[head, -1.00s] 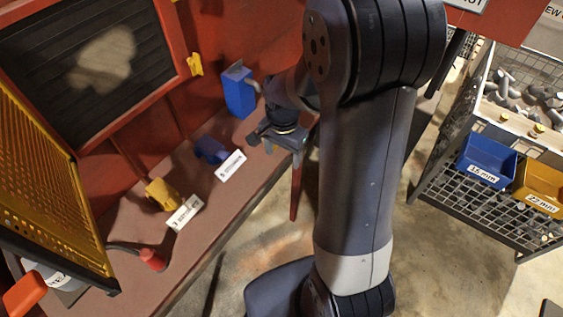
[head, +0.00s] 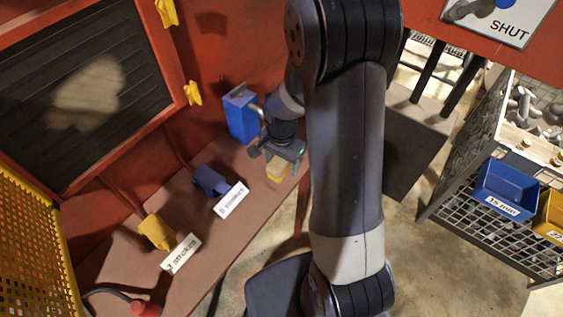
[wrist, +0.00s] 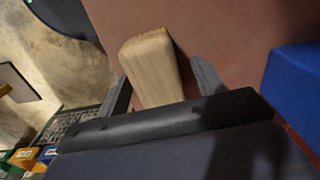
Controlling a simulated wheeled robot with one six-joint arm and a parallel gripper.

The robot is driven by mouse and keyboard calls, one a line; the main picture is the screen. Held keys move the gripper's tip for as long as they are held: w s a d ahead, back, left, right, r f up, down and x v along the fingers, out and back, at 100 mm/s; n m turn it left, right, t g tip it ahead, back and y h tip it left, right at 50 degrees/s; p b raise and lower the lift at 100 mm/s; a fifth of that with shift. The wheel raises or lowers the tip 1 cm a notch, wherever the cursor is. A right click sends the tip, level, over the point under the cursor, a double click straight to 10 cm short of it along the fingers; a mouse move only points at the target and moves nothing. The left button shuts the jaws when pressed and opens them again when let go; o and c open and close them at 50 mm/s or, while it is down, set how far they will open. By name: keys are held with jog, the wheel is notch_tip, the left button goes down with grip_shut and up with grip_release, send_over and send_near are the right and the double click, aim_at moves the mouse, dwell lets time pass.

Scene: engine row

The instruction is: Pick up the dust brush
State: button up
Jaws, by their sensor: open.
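A pale wooden piece, which looks like the dust brush's handle (wrist: 150,62), lies between the two fingers of my gripper (wrist: 160,72) in the wrist view. The fingers stand apart on either side of it, and whether they touch it I cannot tell. In the head view my gripper (head: 279,152) is over the right end of the red-brown ledge (head: 215,255). A small yellowish part of the brush (head: 278,174) shows just below it. The rest of the brush is hidden by my gripper.
A blue box (head: 241,116) stands close behind my gripper. A dark blue clamp-like piece (head: 210,182) and a yellow one (head: 157,232) sit on the ledge with white labels. A wire rack with a blue bin (head: 508,190) stands at the right, with floor between.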

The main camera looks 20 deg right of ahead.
jog(key=shift+f, duration=0.1)
jog(key=shift+c, duration=0.2)
jog(key=c, duration=1)
jog(key=shift+c, duration=0.4)
notch_tip(320, 180, up, 10)
jog(key=shift+r, duration=0.1)
jog(key=o, duration=0.4)
jog(key=shift+c, duration=1.2)
